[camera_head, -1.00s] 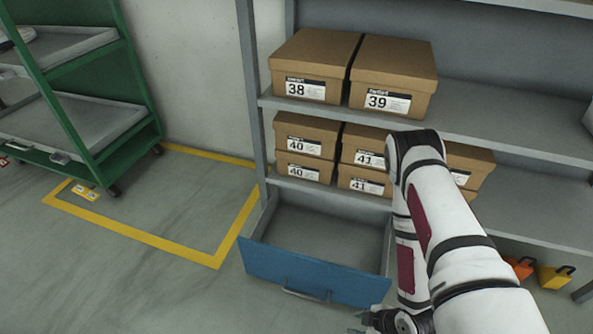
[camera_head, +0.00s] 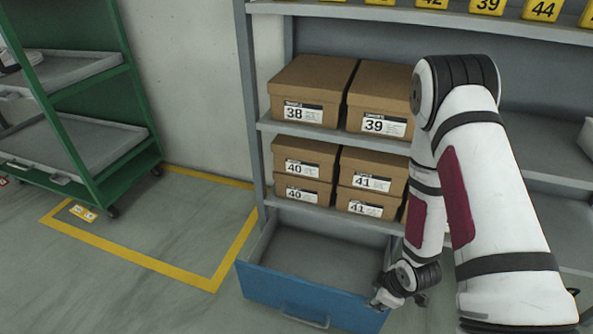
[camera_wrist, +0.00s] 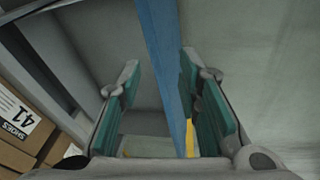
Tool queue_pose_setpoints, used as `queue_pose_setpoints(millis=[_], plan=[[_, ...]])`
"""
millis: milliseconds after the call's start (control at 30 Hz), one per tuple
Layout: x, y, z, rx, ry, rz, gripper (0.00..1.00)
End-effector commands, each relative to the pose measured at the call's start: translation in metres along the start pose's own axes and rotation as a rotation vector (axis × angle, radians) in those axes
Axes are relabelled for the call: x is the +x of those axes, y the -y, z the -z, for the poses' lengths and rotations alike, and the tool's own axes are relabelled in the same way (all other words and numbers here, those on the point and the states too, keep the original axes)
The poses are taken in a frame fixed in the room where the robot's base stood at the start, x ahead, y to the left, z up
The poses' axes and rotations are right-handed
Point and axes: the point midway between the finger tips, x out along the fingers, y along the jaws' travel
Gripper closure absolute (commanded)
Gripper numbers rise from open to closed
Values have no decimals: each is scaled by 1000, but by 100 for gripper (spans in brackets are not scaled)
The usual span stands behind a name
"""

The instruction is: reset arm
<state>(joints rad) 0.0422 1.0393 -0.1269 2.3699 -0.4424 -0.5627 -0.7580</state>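My gripper (camera_head: 378,299) is low at the right corner of the open drawer's blue front (camera_head: 290,297). In the wrist view my gripper (camera_wrist: 160,75) has its two green-padded fingers spread apart. The blue drawer panel (camera_wrist: 163,60) runs through the gap between them, closer to the right finger. Whether it touches a finger I cannot tell. My bent white arm covers the right part of the shelves. The drawer's grey inside (camera_head: 325,258) looks empty where visible.
Shoe boxes labelled 38 (camera_head: 305,95) and 39 (camera_head: 380,95) stand on a shelf above boxes 40 (camera_head: 303,165) and 41 (camera_head: 370,180). A green cart (camera_head: 85,110) stands at left. Yellow-marked floor (camera_head: 175,225) left of the drawer is clear.

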Motion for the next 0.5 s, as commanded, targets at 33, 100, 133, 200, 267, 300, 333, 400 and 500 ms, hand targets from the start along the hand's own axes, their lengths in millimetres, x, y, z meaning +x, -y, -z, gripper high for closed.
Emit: queue_pose_setpoints(millis=[33, 100, 133, 200, 267, 300, 333, 400, 500], plan=[[-17, -14, 6, 26, 14, -15, 68], [-38, -27, 10, 70, 42, -26, 68], [-48, -32, 12, 89, 53, -30, 68], [-70, -42, 16, 137, 78, -39, 68], [-91, -49, 19, 178, 97, -47, 68], [-104, -52, 21, 206, 110, -51, 68], [-115, -54, 22, 228, 119, -54, 68], [-139, -59, 25, 279, 138, -62, 68], [-175, -61, 28, 353, 162, -71, 68]])
